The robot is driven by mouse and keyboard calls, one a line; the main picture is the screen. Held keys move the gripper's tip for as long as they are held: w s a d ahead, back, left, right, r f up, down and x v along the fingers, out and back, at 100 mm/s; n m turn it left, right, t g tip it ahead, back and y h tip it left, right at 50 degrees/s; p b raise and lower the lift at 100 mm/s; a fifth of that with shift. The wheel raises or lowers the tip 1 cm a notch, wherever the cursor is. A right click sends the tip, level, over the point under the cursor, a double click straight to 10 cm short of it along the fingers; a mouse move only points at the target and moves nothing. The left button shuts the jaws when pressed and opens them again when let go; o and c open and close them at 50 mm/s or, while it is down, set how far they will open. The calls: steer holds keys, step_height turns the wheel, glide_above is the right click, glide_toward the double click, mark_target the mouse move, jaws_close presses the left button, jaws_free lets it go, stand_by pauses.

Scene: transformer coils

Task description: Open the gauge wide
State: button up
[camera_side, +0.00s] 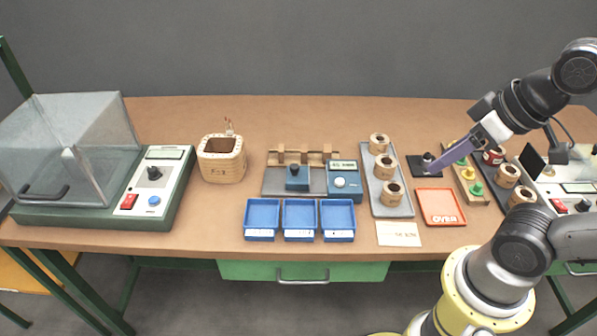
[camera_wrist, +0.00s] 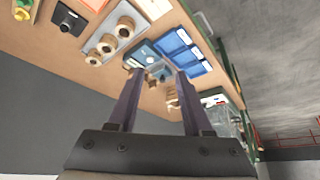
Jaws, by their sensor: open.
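The gauge (camera_side: 340,186) stands mid-table. It has a grey bed, a wooden back piece, a blue block with a dark knob (camera_side: 297,178) and a blue box with a small display and a white knob at its right end. A gap of grey bed shows between block and box. My gripper (camera_side: 430,170) is well to the right of the gauge, low over a black pad. In the wrist view my gripper (camera_wrist: 158,72) has two long purple fingers spread apart with nothing held. The gauge (camera_wrist: 141,53) appears beyond them, partly hidden by a finger.
Three blue trays (camera_side: 300,219) sit in front of the gauge. A grey tray with three coils (camera_side: 387,167) stands between gauge and gripper. A red-orange tray (camera_side: 440,207) lies below my gripper.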

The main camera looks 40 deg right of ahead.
steer(key=shift+o, duration=0.2)
steer(key=shift+o, duration=0.8)
steer(key=w+r, duration=0.7)
steer(key=r, duration=0.1)
steer(key=g, duration=0.5)
glide_above(295, 165)
step_height(295, 165, down, 15)
steer(key=shift+g, duration=0.3)
step_height(295, 165, down, 14)
steer(key=shift+a+f, duration=0.1)
